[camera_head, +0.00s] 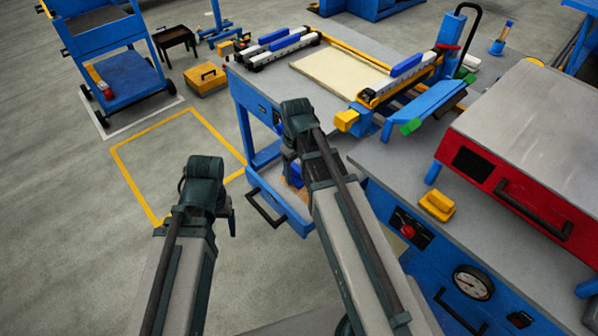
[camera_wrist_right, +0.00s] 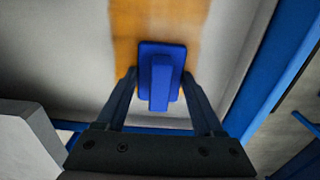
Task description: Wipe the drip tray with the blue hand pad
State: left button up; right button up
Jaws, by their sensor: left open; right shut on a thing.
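The blue hand pad (camera_wrist_right: 146,57) lies between the fingertips of my right gripper (camera_wrist_right: 160,76), which is shut on it. The pad is over a tan-brown stain (camera_wrist_right: 193,22) on the pale floor of the drip tray (camera_wrist_right: 222,75). In the head view the drip tray (camera_head: 283,207) sticks out from under the bench with its dark handle toward the lower left. The pad (camera_head: 297,172) shows there in part, behind my right arm. My left gripper (camera_head: 231,218) is mostly hidden by its own arm, left of the tray, and is open and empty.
Above the tray stands the grey bench (camera_head: 270,83) with a cream panel (camera_head: 336,72) and a blue carriage. At right are a red press (camera_head: 520,150) and a yellow block (camera_head: 437,205). The floor inside the yellow outline (camera_head: 175,160) is clear.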

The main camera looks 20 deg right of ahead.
aim_at(281, 163)
jog(key=shift+w+a, duration=0.4)
jog(key=shift+w, duration=0.5)
jog(key=shift+w+a, duration=0.35)
jog(key=shift+w, duration=0.5)
jog(key=shift+w, duration=0.1)
jog(key=shift+w+a, duration=0.15)
jog(key=shift+w, duration=0.25)
jog(key=shift+w+a, duration=0.3)
jog(key=shift+w, duration=0.45)
grip_shut()
jog(key=shift+w+a, duration=0.25)
jog(key=shift+w, duration=0.3)
jog(key=shift+w+d, duration=0.45)
jog(key=shift+d, duration=0.35)
jog(key=shift+s, duration=0.15)
